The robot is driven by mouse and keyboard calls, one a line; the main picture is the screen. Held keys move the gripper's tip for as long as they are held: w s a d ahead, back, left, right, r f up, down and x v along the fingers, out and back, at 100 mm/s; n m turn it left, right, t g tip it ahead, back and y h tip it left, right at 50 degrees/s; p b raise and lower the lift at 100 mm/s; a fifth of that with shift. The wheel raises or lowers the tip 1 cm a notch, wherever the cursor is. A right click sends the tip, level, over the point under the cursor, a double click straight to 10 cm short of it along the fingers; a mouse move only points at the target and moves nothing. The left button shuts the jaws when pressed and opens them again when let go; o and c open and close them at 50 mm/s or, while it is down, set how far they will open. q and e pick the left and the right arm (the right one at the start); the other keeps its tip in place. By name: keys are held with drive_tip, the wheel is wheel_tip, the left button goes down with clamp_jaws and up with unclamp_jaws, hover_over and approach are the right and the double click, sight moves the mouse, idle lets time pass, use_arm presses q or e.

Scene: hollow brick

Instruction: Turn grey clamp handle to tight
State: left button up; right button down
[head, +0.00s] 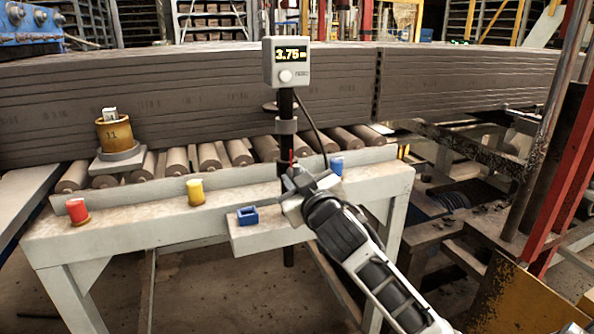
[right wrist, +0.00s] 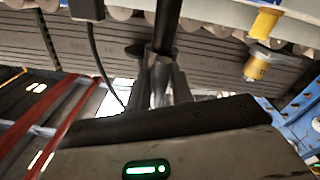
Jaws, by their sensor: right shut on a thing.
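A black upright post (head: 287,225) carries a light grey display box (head: 286,64) at its top, reading about 3.75. My right gripper (head: 290,187) is at the post below this collar, at the table's front edge. In the right wrist view, the fingers (right wrist: 160,88) of my right gripper are close together beside the dark post (right wrist: 166,25), with a pale metallic piece between them. The grey clamp handle is mostly hidden by the gripper, so its angle cannot be told. My left gripper is out of view.
A brass-coloured canister (head: 114,134) stands at left. Rollers and a long brown clay slab (head: 200,95) lie behind. A cable hangs beside the post.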

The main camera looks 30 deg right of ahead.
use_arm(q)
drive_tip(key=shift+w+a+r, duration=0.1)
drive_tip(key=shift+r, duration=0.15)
use_arm(e)
drive_tip(key=c, duration=2.2)
unclamp_jaws()
drive_tip(key=shift+n, duration=0.5)
use_arm(q)
drive_tip(key=shift+p, duration=0.3)
use_arm(e)
drive_tip(key=c, duration=2.2)
unclamp_jaws()
drive_tip(key=c, duration=1.3)
unclamp_jaws()
drive_tip(key=shift+o, duration=0.2)
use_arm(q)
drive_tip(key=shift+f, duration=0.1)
use_arm(e)
drive_tip(key=shift+s+a, duration=0.1)
drive_tip(key=shift+s, duration=0.25)
use_arm(q)
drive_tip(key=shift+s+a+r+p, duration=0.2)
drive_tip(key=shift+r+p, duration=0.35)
drive_tip(key=shift+p, duration=0.65)
use_arm(e)
drive_tip(key=v, duration=1.5)
